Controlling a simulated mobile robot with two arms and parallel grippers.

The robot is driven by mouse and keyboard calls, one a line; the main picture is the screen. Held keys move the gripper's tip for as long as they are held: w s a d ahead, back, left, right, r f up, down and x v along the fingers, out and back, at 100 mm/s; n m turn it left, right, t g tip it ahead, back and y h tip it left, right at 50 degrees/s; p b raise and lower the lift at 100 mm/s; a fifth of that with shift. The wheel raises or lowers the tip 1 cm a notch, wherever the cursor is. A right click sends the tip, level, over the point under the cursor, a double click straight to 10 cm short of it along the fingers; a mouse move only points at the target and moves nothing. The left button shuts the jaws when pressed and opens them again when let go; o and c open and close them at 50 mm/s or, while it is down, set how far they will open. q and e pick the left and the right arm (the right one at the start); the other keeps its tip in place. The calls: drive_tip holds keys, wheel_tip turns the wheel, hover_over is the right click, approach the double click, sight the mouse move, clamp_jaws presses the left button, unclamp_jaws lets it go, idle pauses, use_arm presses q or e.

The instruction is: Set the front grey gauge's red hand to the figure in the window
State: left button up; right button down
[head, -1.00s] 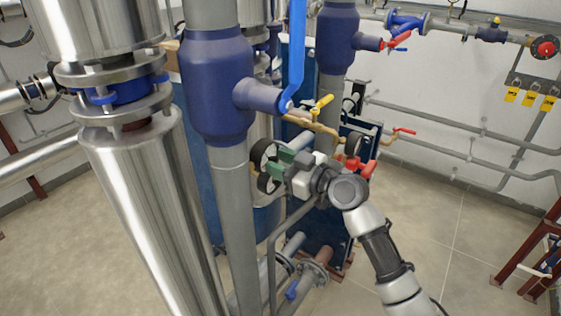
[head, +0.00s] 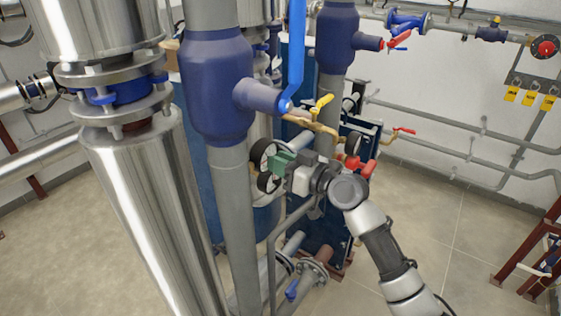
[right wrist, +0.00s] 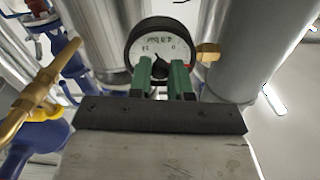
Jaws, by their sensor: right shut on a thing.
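A round gauge with a dark rim and a white face (right wrist: 152,40) stands right in front of my right gripper in the right wrist view. Its face bears dark figures that are too small to read surely. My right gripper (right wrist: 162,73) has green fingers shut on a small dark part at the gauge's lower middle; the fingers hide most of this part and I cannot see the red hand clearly. In the head view, the right gripper (head: 280,166) is beside two dark-rimmed gauges, an upper one (head: 262,152) and a lower one (head: 267,182), seen edge-on. My left gripper is not in view.
A grey pipe with a blue valve body (head: 217,95) stands close left of the gauges. A brass valve with a yellow handle (head: 321,104) is above the gripper. A small red-handled valve (head: 364,168) is near my wrist. Open floor (head: 440,215) lies to the right.

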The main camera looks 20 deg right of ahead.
drive_tip(key=m+p, duration=0.3)
drive_tip(key=m, duration=0.7)
drive_tip(key=shift+r+m, duration=0.1)
drive_tip(key=shift+m, duration=0.2)
drive_tip(key=shift+p, duration=0.3)
drive_tip(key=c, duration=1.1)
unclamp_jaws()
drive_tip(key=shift+o, duration=0.2)
